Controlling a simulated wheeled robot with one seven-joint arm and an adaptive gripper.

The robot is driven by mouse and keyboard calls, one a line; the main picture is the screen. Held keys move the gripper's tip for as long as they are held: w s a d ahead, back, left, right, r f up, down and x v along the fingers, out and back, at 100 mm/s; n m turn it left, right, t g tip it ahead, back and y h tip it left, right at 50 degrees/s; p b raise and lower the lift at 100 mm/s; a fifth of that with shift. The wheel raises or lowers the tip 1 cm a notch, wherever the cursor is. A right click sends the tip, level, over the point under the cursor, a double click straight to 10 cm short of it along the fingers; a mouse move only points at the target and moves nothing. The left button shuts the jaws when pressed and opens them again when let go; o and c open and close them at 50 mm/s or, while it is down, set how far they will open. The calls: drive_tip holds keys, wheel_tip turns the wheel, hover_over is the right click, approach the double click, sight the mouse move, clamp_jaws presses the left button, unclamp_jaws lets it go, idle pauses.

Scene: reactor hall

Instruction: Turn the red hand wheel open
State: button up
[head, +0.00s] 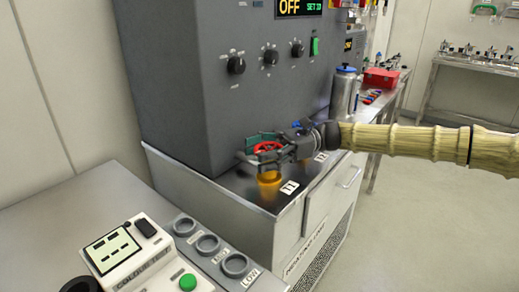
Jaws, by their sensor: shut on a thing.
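The red hand wheel (268,147) is on top of a yellow-orange valve body (269,182), on the grey metal bench in front of the large grey cabinet. My gripper (262,154) reaches in from the right and its fingers are around the wheel, shut on it. The fingers hide part of the wheel's rim. A small blue part (297,126) shows just behind my gripper.
The grey cabinet (200,80) with black knobs stands close behind the wheel. A steel canister (344,92) with a blue lid and a red box (381,78) are farther back. A cream colour meter (130,250) is at front left. Open floor lies right.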

drive_tip(key=shift+s+a+f, duration=0.1)
drive_tip(key=shift+f, duration=0.05)
drive_tip(key=o, duration=0.8)
drive_tip(key=shift+v, duration=3.75)
